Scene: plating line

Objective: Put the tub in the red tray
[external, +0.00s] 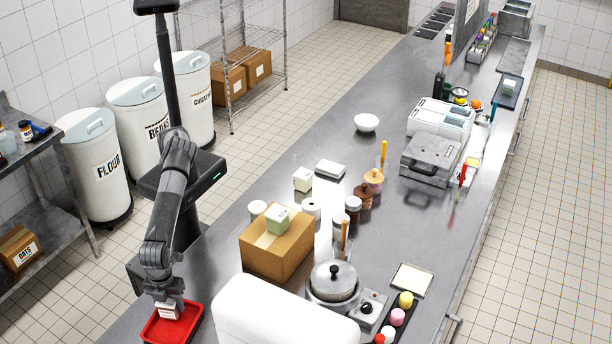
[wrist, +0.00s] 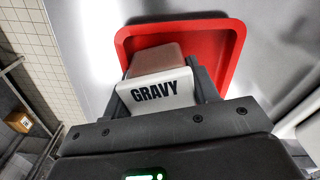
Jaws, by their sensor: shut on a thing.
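The tub (wrist: 157,92) is a small container with a white face marked GRAVY and a brownish top in the wrist view. It also shows at the end of my arm in the external view (external: 169,311). My gripper (wrist: 158,85) is shut on the tub, with a dark finger on each side of it. The red tray (wrist: 236,45) lies on the steel counter, and the tub is over it. In the external view the red tray (external: 190,334) is at the bottom left. I cannot tell whether the tub touches the tray floor.
A cardboard box (external: 268,252) with a small green-and-white tub on top stands right of the tray. A large white rounded object (external: 275,312) is nearer the camera. A pot (external: 333,281) and several jars stand farther along the steel counter (external: 300,150).

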